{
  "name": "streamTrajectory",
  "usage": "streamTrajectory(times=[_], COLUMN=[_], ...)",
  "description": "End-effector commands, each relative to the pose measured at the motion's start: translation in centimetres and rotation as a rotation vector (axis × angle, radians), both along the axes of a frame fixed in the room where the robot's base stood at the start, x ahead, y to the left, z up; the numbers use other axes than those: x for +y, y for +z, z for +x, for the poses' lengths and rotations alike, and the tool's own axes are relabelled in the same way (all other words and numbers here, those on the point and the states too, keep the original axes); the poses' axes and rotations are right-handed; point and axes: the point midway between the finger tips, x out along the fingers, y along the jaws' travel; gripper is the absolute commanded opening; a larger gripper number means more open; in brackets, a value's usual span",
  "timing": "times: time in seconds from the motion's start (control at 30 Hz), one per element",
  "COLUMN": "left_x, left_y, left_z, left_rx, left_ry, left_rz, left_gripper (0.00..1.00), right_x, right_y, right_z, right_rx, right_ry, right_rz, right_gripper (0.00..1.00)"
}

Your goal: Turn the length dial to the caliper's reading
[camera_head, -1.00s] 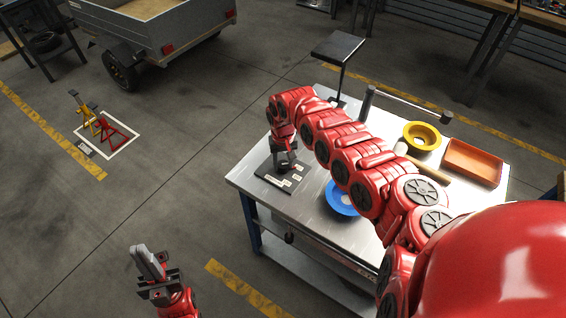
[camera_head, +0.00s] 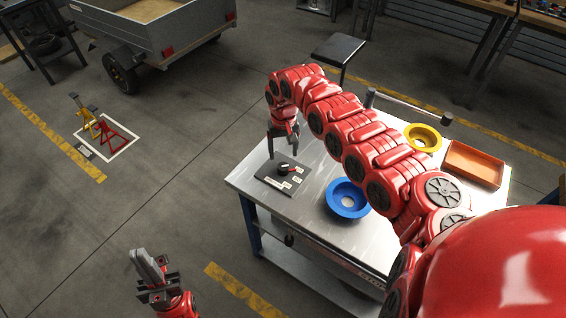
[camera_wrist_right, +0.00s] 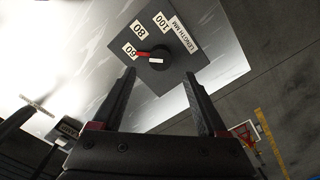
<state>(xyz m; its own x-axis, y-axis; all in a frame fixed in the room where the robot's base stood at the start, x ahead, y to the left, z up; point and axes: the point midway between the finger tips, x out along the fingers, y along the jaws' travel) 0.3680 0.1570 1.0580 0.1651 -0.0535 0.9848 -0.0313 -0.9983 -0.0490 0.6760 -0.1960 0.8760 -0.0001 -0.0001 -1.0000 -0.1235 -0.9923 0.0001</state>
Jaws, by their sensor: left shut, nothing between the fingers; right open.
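The length dial is a round black knob (camera_head: 284,169) on a dark plate (camera_head: 270,182) at the bench's left corner. In the right wrist view, the knob (camera_wrist_right: 157,60) has a red pointer directed towards the "60" label; "80", "100" and "LENGTH MM" labels lie around it. My right gripper (camera_head: 283,147) is above the knob, apart from it. Its open fingers (camera_wrist_right: 160,76) show in the wrist view, with nothing between them. My left gripper (camera_head: 150,270) is shut and empty, off the bench at lower left. I cannot make out the caliper or its reading.
A dark stand (camera_head: 338,49) rises behind the bench. A trailer (camera_head: 155,38) and jack stands (camera_head: 100,130) are on the floor at left.

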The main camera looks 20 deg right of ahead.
Motion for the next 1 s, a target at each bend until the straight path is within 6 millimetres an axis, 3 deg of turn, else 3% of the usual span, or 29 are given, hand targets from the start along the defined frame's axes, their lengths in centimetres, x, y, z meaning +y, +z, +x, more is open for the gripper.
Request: streamTrajectory(times=[0.2, 0.4, 0.6, 1.0], left_x=[0.0, 0.0, 0.0, 0.0], left_y=[-1.5, -2.1, -2.2, -2.1], left_z=[0.0, 0.0, 0.0, 0.0], left_rx=[0.0, 0.0, 0.0, 0.0], left_ry=[0.0, 0.0, 0.0, 0.0], left_rz=[0.0, 0.0, 0.0, 0.0], left_gripper=[0.0, 0.0, 0.0, 0.0], right_x=[0.1, 0.1, 0.0, 0.0], right_y=[5.6, 9.0, 10.2, 10.2], right_z=[0.2, 0.2, 0.0, 0.0], right_rx=[-0.009, -0.006, 0.001, 0.0], right_ry=[0.002, 0.002, 0.001, 0.001], right_rz=[0.0, 0.001, 0.0, 0.0], right_gripper=[0.76, 0.76, 0.76, 0.76])
